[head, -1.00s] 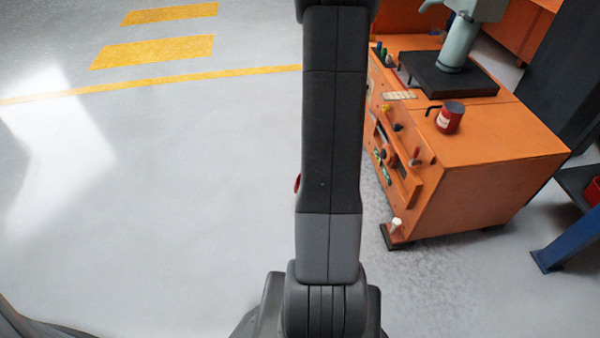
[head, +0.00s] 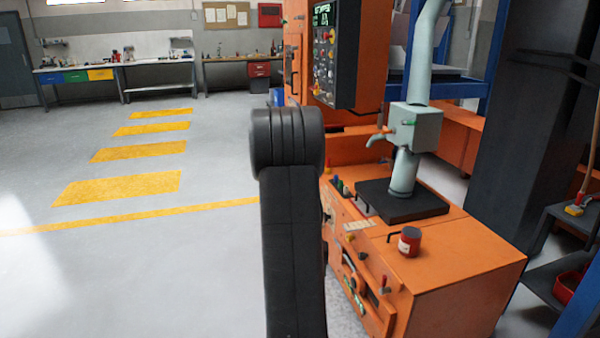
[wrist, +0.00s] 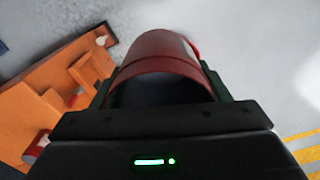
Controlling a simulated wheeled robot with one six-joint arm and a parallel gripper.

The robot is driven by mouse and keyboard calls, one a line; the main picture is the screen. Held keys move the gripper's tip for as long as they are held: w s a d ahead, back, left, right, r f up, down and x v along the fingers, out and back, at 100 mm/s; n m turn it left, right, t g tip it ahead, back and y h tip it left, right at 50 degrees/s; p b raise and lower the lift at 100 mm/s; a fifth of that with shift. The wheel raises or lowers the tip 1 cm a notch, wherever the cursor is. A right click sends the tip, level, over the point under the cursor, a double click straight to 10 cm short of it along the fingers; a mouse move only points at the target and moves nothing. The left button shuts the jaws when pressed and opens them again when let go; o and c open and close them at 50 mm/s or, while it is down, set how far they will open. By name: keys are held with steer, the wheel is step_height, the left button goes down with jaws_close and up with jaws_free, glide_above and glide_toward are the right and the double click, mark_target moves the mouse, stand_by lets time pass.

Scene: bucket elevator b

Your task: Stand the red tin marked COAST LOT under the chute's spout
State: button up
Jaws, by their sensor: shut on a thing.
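In the wrist view my gripper (wrist: 163,92) is shut on a red tin (wrist: 160,48), its fingers along both sides; a pale label patch shows at the tin's right edge, too small to read. In the head view my gripper is out of sight. The pale green chute (head: 416,128) comes down to its spout (head: 404,172), above a black plate (head: 425,212) on the orange machine. Another red tin (head: 410,241) with a white label stands upright on the orange top in front of the plate; its lettering is unreadable.
The orange machine (head: 465,262) has small knobs and levers along its left side. A control panel (head: 333,50) hangs behind. A dark column (head: 535,120) and a shelf with a red bin (head: 567,286) stand at right. The grey floor at left is clear.

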steer(key=r+p, duration=0.2)
steer(key=p, duration=0.2)
steer(key=s+r+p, duration=0.1)
steer(key=r+p, duration=0.1)
steer(key=p, duration=0.2)
steer(key=shift+r, duration=0.2)
steer(key=s+r+p, duration=0.1)
steer(key=p, duration=0.3)
steer(key=shift+r, duration=0.1)
